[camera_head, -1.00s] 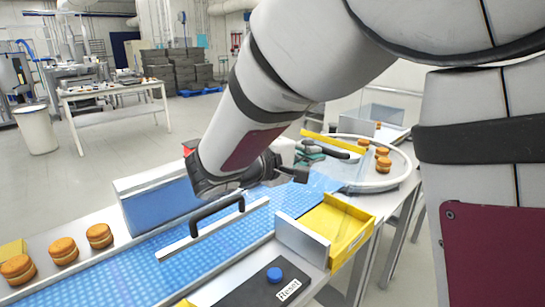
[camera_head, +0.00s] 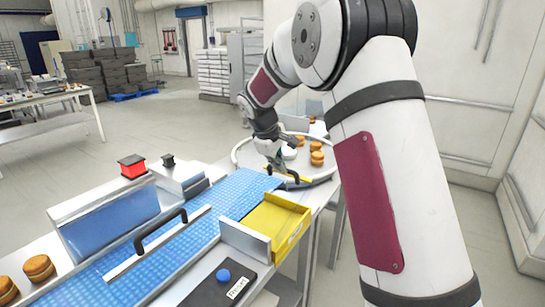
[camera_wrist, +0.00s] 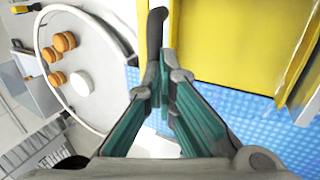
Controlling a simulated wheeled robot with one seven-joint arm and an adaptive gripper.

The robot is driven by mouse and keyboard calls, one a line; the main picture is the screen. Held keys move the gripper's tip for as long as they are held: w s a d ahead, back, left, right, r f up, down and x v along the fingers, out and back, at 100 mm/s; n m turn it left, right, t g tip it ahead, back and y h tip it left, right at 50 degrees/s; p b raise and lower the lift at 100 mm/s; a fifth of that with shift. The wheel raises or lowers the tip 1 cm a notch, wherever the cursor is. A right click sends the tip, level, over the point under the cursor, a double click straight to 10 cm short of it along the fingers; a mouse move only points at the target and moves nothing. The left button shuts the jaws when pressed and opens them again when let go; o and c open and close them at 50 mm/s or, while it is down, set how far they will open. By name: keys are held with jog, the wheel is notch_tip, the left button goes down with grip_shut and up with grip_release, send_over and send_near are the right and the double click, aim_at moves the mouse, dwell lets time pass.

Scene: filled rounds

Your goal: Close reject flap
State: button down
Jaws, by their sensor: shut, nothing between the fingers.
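A yellow bar with a black handle (camera_head: 292,174), which I take to be the reject flap, stands at the far end of the blue belt, beside the round table. My gripper (camera_head: 277,163) is at this handle, shut and empty. In the wrist view the black handle (camera_wrist: 153,48) lies right at my fingertips (camera_wrist: 166,78), with a yellow strip beside it. I cannot tell whether the fingertips touch it. The flap's exact angle is partly hidden by my gripper. A yellow reject bin (camera_head: 274,222) sits at the belt's right side.
The blue belt (camera_head: 185,240) carries a second black handle (camera_head: 160,232) on a pale bar. Filled rounds (camera_head: 38,268) stand at the left, others (camera_head: 317,158) on the round table (camera_head: 325,172). A black panel with a blue button (camera_head: 223,275) is at the front.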

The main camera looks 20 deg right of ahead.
aim_at(284, 179)
jog(key=f, duration=0.1)
jog(key=d+f+y, duration=0.1)
jog(key=w+f+g+b, duration=0.1)
jog(key=shift+w+d+f+y, duration=0.1)
jog(key=shift+d+f+y, duration=0.1)
jog(key=shift+d+y, duration=0.1)
jog(key=shift+x, duration=0.95)
